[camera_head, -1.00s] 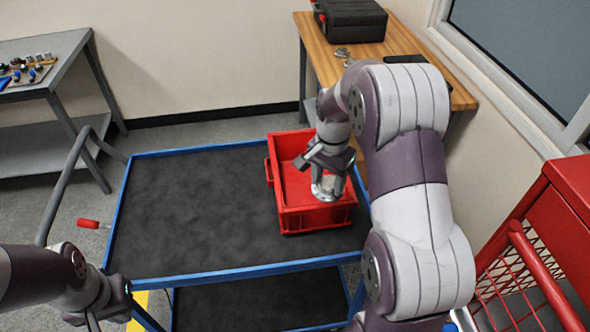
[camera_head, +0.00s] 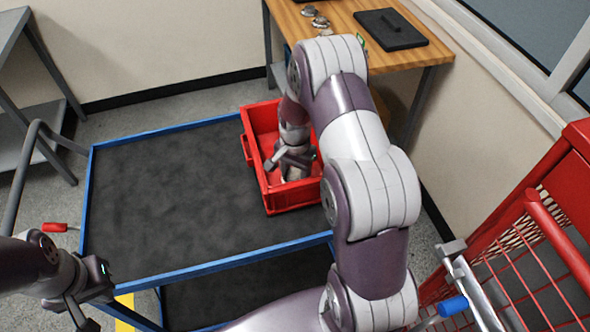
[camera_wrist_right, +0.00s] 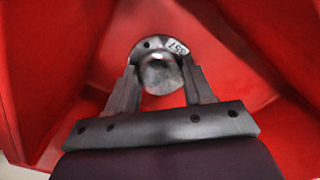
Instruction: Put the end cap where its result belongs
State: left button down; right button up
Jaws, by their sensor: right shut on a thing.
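The end cap (camera_wrist_right: 160,75) is a grey metal round part with a domed middle, a flange with holes and a small white printed label. It sits between the two fingers of my right gripper (camera_wrist_right: 160,88) in the right wrist view. In the head view my right gripper (camera_head: 292,160) is down inside the red bin (camera_head: 252,160), shut on the end cap. The arm partly hides the part there, and I cannot tell whether it touches the bin floor. My left gripper (camera_head: 82,312) is at the lower left, away from the bin; its finger gap is unclear.
The bin stands at the right of a blue-framed cart with a dark mat (camera_head: 160,200); the mat's left is clear. A wooden bench (camera_head: 350,30) behind holds a black flat item (camera_head: 390,28) and small metal parts (camera_head: 315,17). A red mesh-sided unit (camera_head: 540,220) stands at the right.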

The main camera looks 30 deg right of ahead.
aim_at(295, 175)
jog(key=shift+f, duration=0.1)
jog(key=o, duration=1.3)
notch_tip(295, 175, up, 12)
jog(key=s+a+n, duration=0.4)
jog(key=s+a+r+n, duration=0.1)
jog(key=s+a+n, duration=0.1)
jog(key=shift+s+a+r+t+b, duration=0.1)
jog(key=shift+s+a+t+b, duration=0.15)
jog(key=shift+a+t+b, duration=0.15)
jog(key=s+a+n, duration=0.1)
jog(key=s+n, duration=0.1)
jog(key=s+a+n, duration=0.1)
jog(key=s+n, duration=0.1)
jog(key=s, duration=0.1)
jog(key=s+a+n, duration=0.2)
jog(key=shift+s+f+t, duration=0.25)
jog(key=shift+s+t, duration=0.05)
jog(key=shift+s, duration=0.1)
